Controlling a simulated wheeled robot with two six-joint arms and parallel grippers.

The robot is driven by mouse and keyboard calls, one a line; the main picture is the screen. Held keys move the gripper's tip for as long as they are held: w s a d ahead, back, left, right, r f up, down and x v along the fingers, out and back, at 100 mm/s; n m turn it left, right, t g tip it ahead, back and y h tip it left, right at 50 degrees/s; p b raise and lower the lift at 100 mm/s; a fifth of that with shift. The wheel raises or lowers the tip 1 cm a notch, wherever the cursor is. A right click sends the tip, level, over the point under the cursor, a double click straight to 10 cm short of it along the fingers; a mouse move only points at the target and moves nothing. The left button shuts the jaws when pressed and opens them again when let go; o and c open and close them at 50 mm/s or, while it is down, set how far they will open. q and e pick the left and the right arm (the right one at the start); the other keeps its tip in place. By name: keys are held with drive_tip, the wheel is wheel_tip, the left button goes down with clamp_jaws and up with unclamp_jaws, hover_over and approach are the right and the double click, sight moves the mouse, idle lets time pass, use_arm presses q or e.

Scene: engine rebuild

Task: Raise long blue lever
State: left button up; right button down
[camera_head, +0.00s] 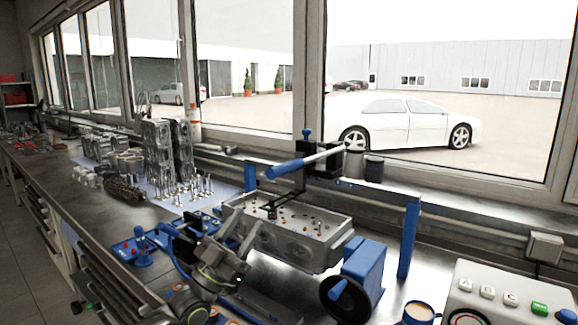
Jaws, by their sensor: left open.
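The long blue lever (286,169) is a pale rod with a blue grip, slanting down to the left from a black block (322,160) above the bench. Its blue grip is at the lower left end. Below it sits a grey metal engine head (290,236) with small orange and dark parts on top. My left gripper (236,231) is open in front of the engine head's left part, below and left of the lever's grip and apart from it. My right gripper is not in view.
A blue frame post (409,240) and a blue unit with a dark wheel (364,272) stand to the right. A cup (418,312) and a button panel (510,295) are at front right. Engine parts (160,155) crowd the bench's back left. Windows line the back.

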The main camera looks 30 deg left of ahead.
sight(283, 169)
use_arm(q)
drive_tip(key=x, duration=1.5)
drive_tip(key=shift+w+f+p, duration=0.1)
drive_tip(key=shift+w+p, duration=0.1)
drive_tip(key=shift+p, duration=0.2)
clamp_jaws()
